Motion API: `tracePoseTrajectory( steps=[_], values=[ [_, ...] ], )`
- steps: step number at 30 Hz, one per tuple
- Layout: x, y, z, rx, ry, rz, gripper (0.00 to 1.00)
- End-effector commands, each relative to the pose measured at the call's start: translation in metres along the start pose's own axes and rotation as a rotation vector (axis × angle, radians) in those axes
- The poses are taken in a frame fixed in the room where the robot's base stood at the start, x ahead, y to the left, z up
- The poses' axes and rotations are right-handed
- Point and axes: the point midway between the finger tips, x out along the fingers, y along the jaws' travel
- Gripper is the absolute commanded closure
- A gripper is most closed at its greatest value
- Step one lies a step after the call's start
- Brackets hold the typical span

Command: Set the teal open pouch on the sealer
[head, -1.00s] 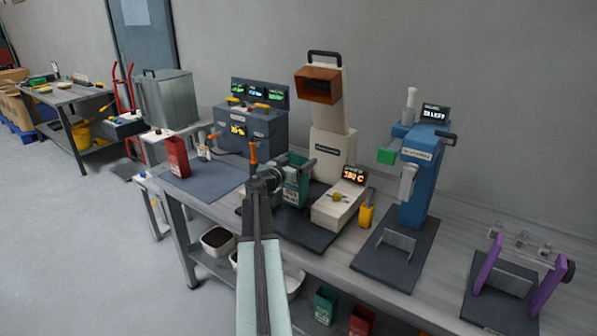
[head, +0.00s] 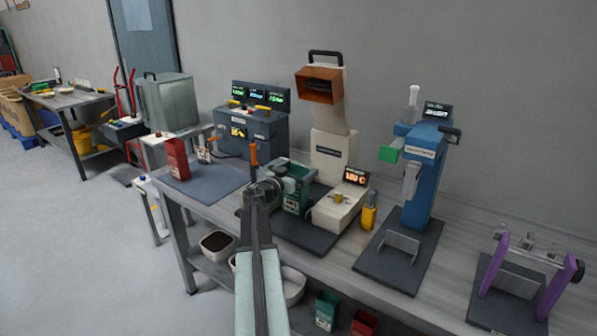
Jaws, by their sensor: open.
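The teal open pouch (head: 296,202) stands about upright at the left end of the cream sealer (head: 334,212), which has a red-lit display. My gripper (head: 287,184) is open at the pouch's upper part, with its dark fingers overlapping the pouch in the picture. I cannot tell whether they touch it. The pouch's left side is partly hidden by my wrist and fingers. Whether its base rests fully on the sealer's dark base plate (head: 315,238) is hard to tell.
A yellow canister (head: 369,216) stands right of the sealer. A blue press (head: 421,180) and a purple-sided stand (head: 520,275) are farther right. A red pouch (head: 177,158) stands on a grey mat (head: 205,184) at left. Another teal pouch (head: 326,312) sits on the lower shelf.

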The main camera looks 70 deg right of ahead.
Motion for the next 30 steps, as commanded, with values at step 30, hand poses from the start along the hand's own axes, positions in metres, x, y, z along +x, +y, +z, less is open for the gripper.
tracePoseTrajectory(
  steps=[30],
  values=[
    [-0.142,-0.023,0.019,-0.040,-0.079,-0.026,0.00]
  ],
)
